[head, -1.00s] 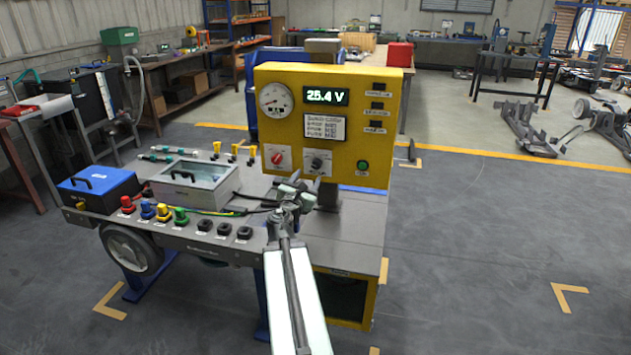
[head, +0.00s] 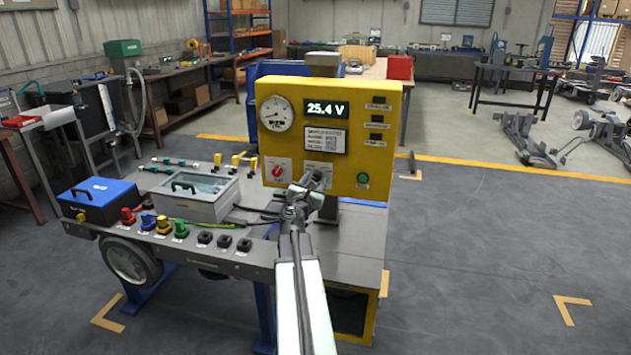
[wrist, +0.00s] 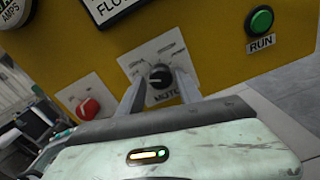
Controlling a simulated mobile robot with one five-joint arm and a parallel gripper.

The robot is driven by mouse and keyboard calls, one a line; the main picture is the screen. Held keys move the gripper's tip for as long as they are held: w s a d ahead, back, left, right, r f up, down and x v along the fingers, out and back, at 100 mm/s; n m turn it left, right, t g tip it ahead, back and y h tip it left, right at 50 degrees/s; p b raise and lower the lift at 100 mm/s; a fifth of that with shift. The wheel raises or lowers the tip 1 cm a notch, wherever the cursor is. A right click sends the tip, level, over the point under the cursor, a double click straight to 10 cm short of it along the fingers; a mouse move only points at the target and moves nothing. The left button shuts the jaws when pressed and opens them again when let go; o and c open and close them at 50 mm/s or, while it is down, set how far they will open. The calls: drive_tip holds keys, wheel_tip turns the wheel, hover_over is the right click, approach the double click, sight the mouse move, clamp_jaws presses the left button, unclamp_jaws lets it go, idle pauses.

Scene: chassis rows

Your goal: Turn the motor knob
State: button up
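The black motor knob (wrist: 159,76) sits on a white plate on the yellow panel (head: 268,108), above lettering that reads "MOTO", cut off by a finger. My gripper (wrist: 160,82) is open, with one finger at the left and one at the right of the knob in the wrist view. Gaps show between the knob and the fingers; I cannot tell how far the tips are from the panel. In the head view my gripper (head: 312,182) is in front of the panel's lower middle and hides most of the knob.
A red knob (head: 278,172) is left of the motor knob and a green RUN button (head: 363,178) is right. The panel has a gauge (head: 276,112) and a display (head: 327,109) reading 25.4 V. Plugs and a grey box (head: 185,206) stand on the cart at left.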

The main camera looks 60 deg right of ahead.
clamp_jaws()
drive_tip(key=shift+w+d+r, duration=0.1)
drive_tip(key=shift+w+d, duration=0.05)
drive_tip(key=shift+d, duration=0.05)
drive_tip(key=shift+a, duration=0.15)
drive_tip(key=shift+m, duration=0.5)
drive_tip(key=m, duration=0.4)
drive_tip(key=shift+a, duration=0.1)
drive_tip(key=m, duration=0.3)
drive_tip(key=shift+m, duration=0.3)
drive_tip(key=m, duration=0.4)
drive_tip(key=shift+m, duration=0.3)
drive_tip(key=shift+r+m, duration=0.1)
drive_tip(key=shift+m, duration=2.2)
